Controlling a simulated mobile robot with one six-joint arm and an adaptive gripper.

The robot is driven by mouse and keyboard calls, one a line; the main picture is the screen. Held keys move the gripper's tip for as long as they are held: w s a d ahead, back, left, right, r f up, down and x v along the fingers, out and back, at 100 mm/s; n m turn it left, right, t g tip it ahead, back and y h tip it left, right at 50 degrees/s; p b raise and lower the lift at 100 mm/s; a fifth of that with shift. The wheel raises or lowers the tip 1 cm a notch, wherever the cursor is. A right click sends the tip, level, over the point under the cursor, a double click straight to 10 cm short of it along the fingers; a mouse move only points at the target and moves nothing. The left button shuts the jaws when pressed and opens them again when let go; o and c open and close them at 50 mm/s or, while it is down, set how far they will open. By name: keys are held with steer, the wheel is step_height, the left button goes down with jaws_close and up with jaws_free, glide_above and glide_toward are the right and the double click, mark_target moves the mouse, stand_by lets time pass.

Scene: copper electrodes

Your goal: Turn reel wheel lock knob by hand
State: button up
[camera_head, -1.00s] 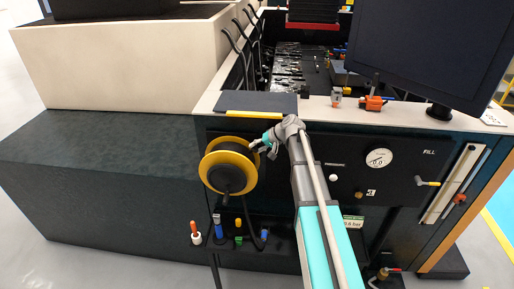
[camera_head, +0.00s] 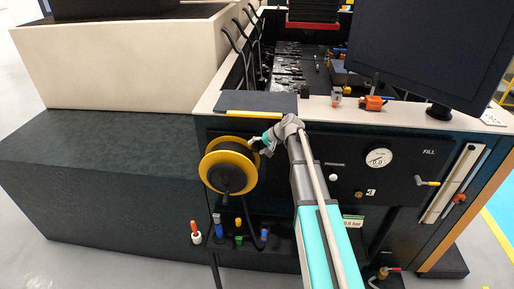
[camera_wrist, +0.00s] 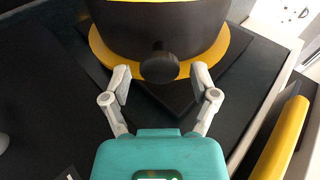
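The reel wheel (camera_head: 229,172) has yellow rims and a black drum and is mounted on the front of the dark machine panel. In the wrist view the reel's black drum (camera_wrist: 120,28) fills the top, with a yellow flange behind it. A round black knob (camera_wrist: 159,67) sticks out from the drum. My gripper (camera_wrist: 160,84) is open, with one grey finger on each side of the knob's near end. I see no clear contact between fingers and knob. In the head view my gripper (camera_head: 264,142) is at the reel's upper right edge, small and partly unclear.
A pressure gauge (camera_head: 379,157) and a yellow-tipped FILL handle (camera_head: 427,182) are on the panel to the right. Several coloured valves are below the reel. A yellow bar (camera_wrist: 280,138) runs along the right of the wrist view. A monitor (camera_head: 430,50) stands above right.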

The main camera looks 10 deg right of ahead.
stand_by(0.3)
steer(key=p+v, duration=0.4)
steer(key=v, duration=0.2)
steer(key=shift+w+d, duration=0.15)
steer(key=shift+w, duration=0.25)
stand_by(0.4)
steer(key=s+a+f+n+g+h+b, duration=0.2)
steer(key=s+f+h+b, duration=0.2)
steer(key=s+f+b, duration=0.4)
steer(key=s+a+f+n+g+h+b, duration=0.1)
steer(key=s+a+f+g+h+b, duration=0.1)
steer(key=s+f+b, duration=0.6)
steer(key=s+a+f+h, duration=0.1)
steer(key=s+f+h, duration=0.1)
steer(key=s+f, duration=0.4)
steer(key=shift+s+a+f+n+g+b, duration=0.3)
steer(key=shift+s+n, duration=0.1)
steer(key=shift+s, duration=2.5)
steer(key=shift+r, duration=0.1)
